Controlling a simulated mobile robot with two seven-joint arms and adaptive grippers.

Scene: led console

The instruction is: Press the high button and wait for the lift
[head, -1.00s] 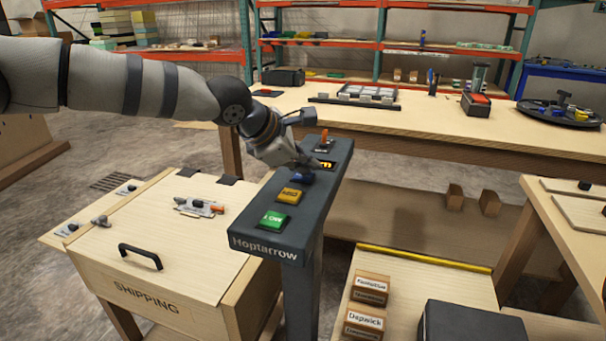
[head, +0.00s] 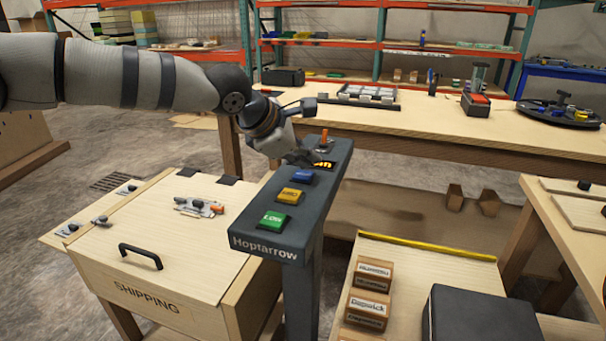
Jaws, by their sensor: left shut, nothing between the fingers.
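The dark grey console (head: 272,229), marked Hoptarrow, carries a green button (head: 274,220), a yellow button (head: 290,196) and a blue button (head: 302,177) in a row. The blue one is farthest back; its lettering is too small to read surely. Behind it is a small lit orange display (head: 324,165), partly hidden by my gripper, and an orange-tipped lever (head: 324,141). My left gripper (head: 310,159) is shut and empty, just behind and apart from the blue button. The lift platform (head: 425,262), wooden with a yellow edge, carries labelled blocks (head: 368,307) and a black box (head: 478,318). My right gripper is out of view.
A wooden shipping box (head: 150,296) with a black handle stands left of the console. A long workbench (head: 440,128) with trays and tools runs behind it. Another wooden table (head: 560,220) stands at the right. Shelves line the back.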

